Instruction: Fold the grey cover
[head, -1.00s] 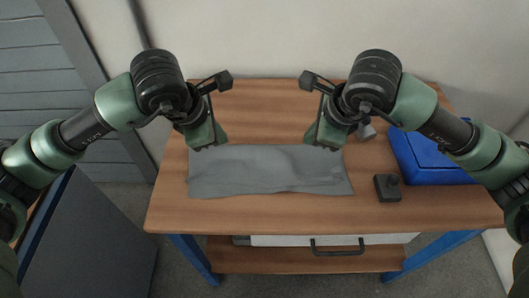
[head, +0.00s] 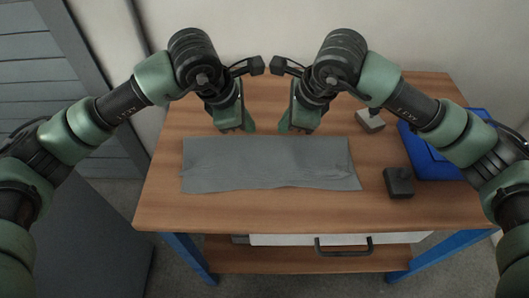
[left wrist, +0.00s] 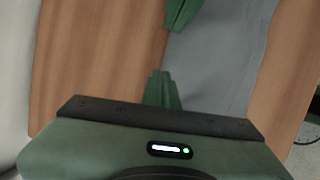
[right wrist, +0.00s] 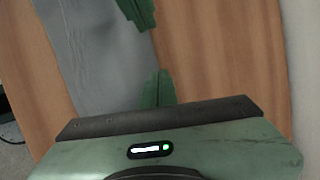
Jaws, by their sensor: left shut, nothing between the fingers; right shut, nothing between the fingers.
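The grey cover (head: 270,163) lies as a wide, low strip across the middle of the table, slightly wrinkled along its near edge. Part of it also shows in the left wrist view (left wrist: 215,55) and the right wrist view (right wrist: 95,50). My left gripper (head: 238,128) is shut and empty just behind the cover's far edge, left of its middle. My right gripper (head: 298,128) is shut and empty beside it, also behind the far edge. The two grippers are close together with a small gap between them. Whether their tips touch the table is unclear.
The wooden table (head: 400,218) is clear in front of the cover. A dark block with a knob (head: 398,183) stands to its right. A small grey block (head: 370,122) is behind my right gripper's side. A blue case (head: 440,165) sits at the right. A drawer handle (head: 343,250) is below.

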